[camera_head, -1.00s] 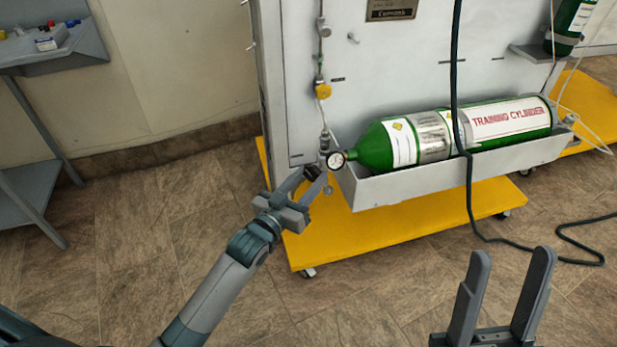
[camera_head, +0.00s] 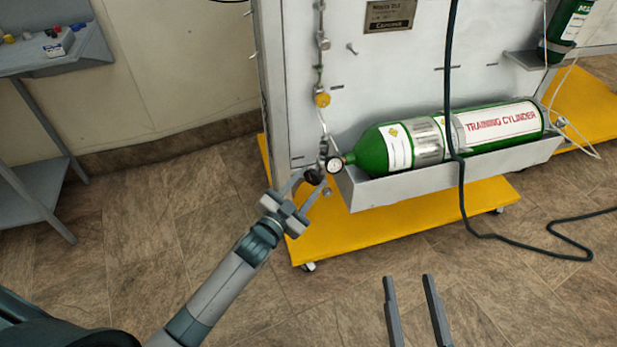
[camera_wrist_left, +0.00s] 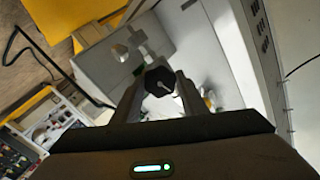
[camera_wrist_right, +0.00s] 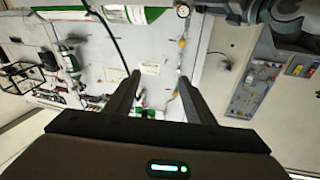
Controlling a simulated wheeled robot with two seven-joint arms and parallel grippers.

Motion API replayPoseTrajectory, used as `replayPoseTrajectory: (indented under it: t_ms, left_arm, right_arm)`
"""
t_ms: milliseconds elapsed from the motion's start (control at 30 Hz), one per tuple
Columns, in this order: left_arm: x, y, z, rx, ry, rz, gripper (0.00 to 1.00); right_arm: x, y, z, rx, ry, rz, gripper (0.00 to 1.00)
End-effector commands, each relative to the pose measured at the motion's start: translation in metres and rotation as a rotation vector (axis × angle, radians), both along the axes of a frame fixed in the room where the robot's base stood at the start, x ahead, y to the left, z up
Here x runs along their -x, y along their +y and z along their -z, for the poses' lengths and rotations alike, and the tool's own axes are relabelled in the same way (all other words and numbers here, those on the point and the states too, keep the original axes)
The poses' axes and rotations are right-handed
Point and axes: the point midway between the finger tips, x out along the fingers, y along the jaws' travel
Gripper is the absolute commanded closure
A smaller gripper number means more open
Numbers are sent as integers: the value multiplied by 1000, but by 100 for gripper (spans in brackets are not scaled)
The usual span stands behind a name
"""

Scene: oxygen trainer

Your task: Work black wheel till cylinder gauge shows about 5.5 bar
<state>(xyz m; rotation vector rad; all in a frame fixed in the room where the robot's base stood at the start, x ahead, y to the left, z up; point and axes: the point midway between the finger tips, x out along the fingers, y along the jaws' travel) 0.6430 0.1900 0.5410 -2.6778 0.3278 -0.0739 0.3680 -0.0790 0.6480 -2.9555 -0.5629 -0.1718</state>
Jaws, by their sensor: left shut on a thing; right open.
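The black wheel (camera_wrist_left: 160,82) sits between the fingers of my left gripper (camera_wrist_left: 157,88) in the left wrist view. In the head view the left gripper (camera_head: 309,186) is shut on the wheel (camera_head: 315,175) at the valve end of the cylinder. The green training cylinder (camera_head: 375,150) lies in a grey tray. Its round white gauge (camera_head: 336,163) faces me beside the wheel; the reading is too small to tell. The gauge also shows in the right wrist view (camera_wrist_right: 183,11). My right gripper (camera_head: 408,280) is open and empty, low in front of the trolley.
The grey tray (camera_head: 385,193) is fixed to a panel above a yellow wheeled base (camera_head: 400,222). A dark hose (camera_head: 462,195) hangs across the cylinder and onto the floor. A yellow-knobbed fitting (camera_head: 322,99) is above the gauge. A grey side table (camera_head: 60,65) stands at left.

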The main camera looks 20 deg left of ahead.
Motion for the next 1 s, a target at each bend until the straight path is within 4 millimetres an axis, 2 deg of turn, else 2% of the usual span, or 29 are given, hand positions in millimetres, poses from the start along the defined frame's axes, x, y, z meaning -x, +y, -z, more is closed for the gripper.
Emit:
replayPoseTrajectory:
  t_ms: [300,500,700,1000]
  left_arm:
    - [0,0,-3,-187,-47,0,83]
    - [0,-1,-2,-279,-70,1,83]
    - [0,0,-1,-331,-84,1,83]
    - [0,-1,-1,-346,-88,1,83]
  right_arm:
    - [-4,-10,51,90,282,-4,51]
    - [1,-16,74,128,403,-6,51]
    - [4,-20,86,145,467,-8,51]
    - [5,-21,89,149,482,-9,51]
